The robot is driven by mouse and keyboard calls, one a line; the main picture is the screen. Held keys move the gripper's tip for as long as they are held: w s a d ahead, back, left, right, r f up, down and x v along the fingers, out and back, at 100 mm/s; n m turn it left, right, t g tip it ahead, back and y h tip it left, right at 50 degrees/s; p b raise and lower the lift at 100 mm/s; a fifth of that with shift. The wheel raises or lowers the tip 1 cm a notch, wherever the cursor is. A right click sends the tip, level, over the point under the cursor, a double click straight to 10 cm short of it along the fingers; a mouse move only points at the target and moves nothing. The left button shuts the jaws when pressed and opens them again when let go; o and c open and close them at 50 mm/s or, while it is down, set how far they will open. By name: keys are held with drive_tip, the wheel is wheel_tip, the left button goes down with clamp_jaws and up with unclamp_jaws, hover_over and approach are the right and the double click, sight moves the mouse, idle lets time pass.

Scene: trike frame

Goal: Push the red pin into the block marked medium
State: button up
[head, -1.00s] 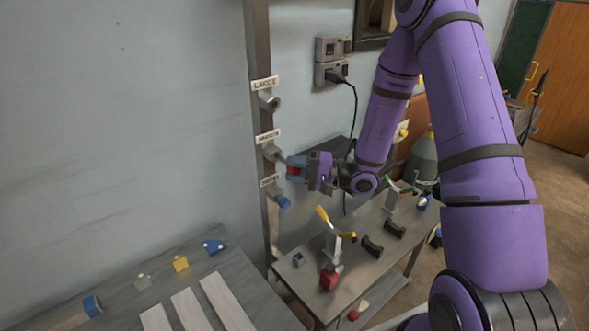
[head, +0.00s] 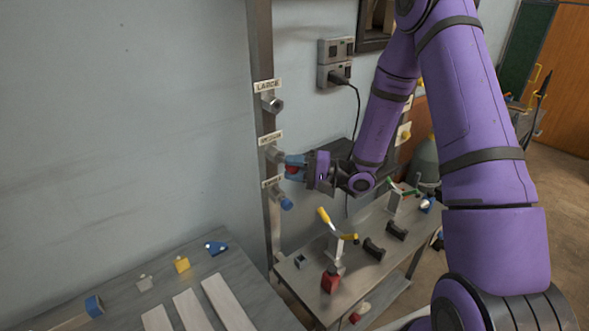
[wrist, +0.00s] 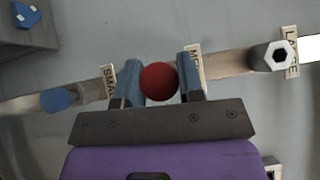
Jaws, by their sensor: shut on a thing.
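The red pin (wrist: 159,81) shows its round head end-on between my fingers in the wrist view. My gripper (head: 294,166) is shut on it, with a blue finger on each side. The medium block (head: 274,154) is on the upright post, just left of my fingertips in the head view, under its label (head: 270,138). In the wrist view, the pin and fingers hide this block and part of its label (wrist: 195,62). I cannot tell whether the pin's tip is in the block's hole.
The large block (head: 272,104) is above, its hole empty in the wrist view (wrist: 277,56). Below, the small block holds a blue pin (head: 286,203). A metal table (head: 300,281) with clamps stands below my arm. A grey bench (head: 120,262) with small coloured parts is at lower left.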

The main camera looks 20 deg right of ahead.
drive_tip(key=shift+w+a, duration=0.25)
drive_tip(key=shift+w, duration=0.45)
drive_tip(key=shift+w+a, duration=0.25)
drive_tip(key=shift+w, duration=0.4)
drive_tip(key=o, duration=1)
drive_tip(key=v, duration=1.1)
drive_tip(key=shift+a, duration=0.1)
